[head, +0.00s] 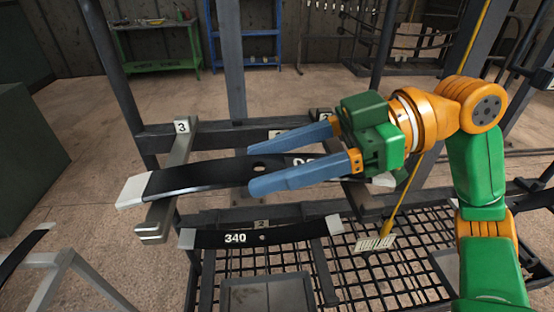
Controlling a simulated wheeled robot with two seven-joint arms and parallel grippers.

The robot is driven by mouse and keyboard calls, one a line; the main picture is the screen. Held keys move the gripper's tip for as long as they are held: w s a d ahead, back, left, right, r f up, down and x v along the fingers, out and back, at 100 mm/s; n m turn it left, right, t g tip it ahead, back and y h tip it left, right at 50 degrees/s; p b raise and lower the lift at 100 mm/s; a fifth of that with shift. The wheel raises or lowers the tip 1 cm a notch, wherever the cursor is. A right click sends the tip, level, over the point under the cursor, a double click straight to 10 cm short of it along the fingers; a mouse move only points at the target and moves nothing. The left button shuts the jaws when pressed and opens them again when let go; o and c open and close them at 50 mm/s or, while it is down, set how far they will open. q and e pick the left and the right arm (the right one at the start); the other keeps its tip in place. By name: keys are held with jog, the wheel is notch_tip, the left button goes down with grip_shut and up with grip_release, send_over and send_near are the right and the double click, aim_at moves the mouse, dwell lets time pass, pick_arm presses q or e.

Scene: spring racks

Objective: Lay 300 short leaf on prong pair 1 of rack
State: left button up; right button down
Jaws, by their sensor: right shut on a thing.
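A long black leaf (205,176) with pale ends and partly hidden white lettering lies across the head view. My right gripper (270,167) has its two blue fingers on either side of this leaf near its middle and is shut on it. The leaf's left part crosses over the grey prong (157,222) by the tag 3 (182,127); I cannot tell whether it touches. The lettering is too covered to read. The rack (220,130) has a dark frame. A tag 1 is not readable. My left gripper is not in view.
A black leaf marked 340 (285,235) lies lower down, by the tag 2 (261,224). Below is a black mesh shelf (345,285). Another leaf (20,250) shows at the left edge. A green bench (155,42) and blue frame (245,62) stand far back.

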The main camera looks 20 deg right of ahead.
jog(key=shift+f, duration=0.3)
